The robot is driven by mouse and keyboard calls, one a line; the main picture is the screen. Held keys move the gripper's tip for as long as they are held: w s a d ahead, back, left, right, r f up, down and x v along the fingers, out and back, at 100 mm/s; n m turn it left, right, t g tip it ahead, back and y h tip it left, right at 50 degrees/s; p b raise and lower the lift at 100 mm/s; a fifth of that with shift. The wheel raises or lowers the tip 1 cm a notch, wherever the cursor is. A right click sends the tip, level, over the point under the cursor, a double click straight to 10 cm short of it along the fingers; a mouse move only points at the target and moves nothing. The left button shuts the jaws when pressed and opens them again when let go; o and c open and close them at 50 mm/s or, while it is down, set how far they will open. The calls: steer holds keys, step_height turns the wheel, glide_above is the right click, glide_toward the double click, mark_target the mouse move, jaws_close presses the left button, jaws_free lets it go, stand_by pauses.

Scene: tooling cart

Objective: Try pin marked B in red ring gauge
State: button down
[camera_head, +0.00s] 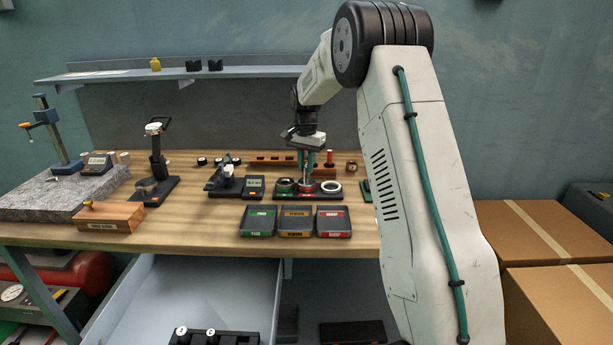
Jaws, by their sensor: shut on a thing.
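My gripper (309,168) points down over the black ring stand (322,195) on the bench. Its greenish fingers are shut on a thin grey pin (308,174), partly hidden between them; no letter on it can be read. The red ring gauge (305,189) is the middle ring on the stand, directly under the gripper. The pin is upright, and its lower end is at or just above the ring; I cannot tell whether it has entered. A green ring (285,186) sits to the left and a white ring (331,187) to the right.
Green (258,222), amber (296,222) and red (333,222) labelled trays lie in front of the stand. A dial device (225,178) stands left. A wooden rack (272,161) is behind. Below, an open drawer holds a black pin block (214,338).

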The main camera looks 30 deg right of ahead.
mark_target(306, 166)
steer(key=shift+r, duration=0.55)
stand_by(0.6)
steer(key=shift+s+f, duration=0.1)
steer(key=shift+f, duration=0.7)
stand_by(2.5)
steer(key=shift+r, duration=0.25)
steer(key=shift+r, duration=0.45)
steer(key=shift+r, duration=1.1)
steer(key=shift+r, duration=2.4)
